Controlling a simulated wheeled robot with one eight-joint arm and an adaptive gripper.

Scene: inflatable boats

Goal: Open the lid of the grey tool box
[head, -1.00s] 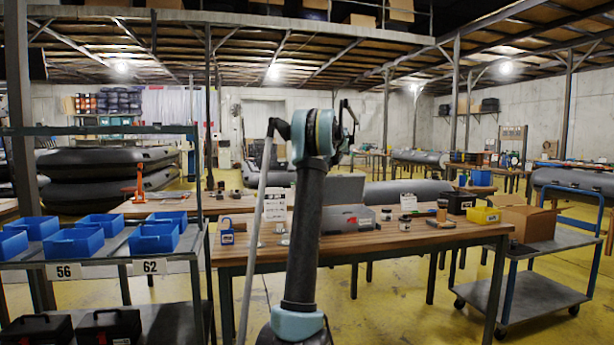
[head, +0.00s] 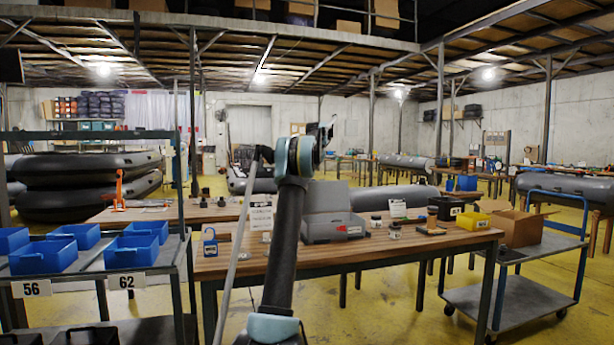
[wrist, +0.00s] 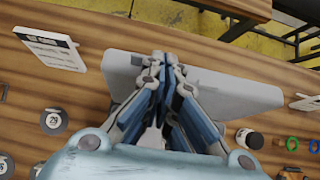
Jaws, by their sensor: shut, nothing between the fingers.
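The grey tool box (head: 335,230) stands on the wooden table (head: 430,245), with a red label on its front. Its grey lid (head: 325,196) stands raised at the back of the box. My arm hides part of the box's left side in the head view. In the wrist view, my gripper (wrist: 160,60) is shut and empty, with its fingers over the grey tool box (wrist: 235,92). I cannot tell whether the fingertips touch the lid.
A white sign (head: 261,213), a blue padlock-shaped item (head: 210,242) and small jars (head: 394,231) stand around the box. A black bin (head: 446,208) and a yellow bin (head: 473,221) are at the right. A shelf with blue bins (head: 130,250) is at left, a cart (head: 515,300) at right.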

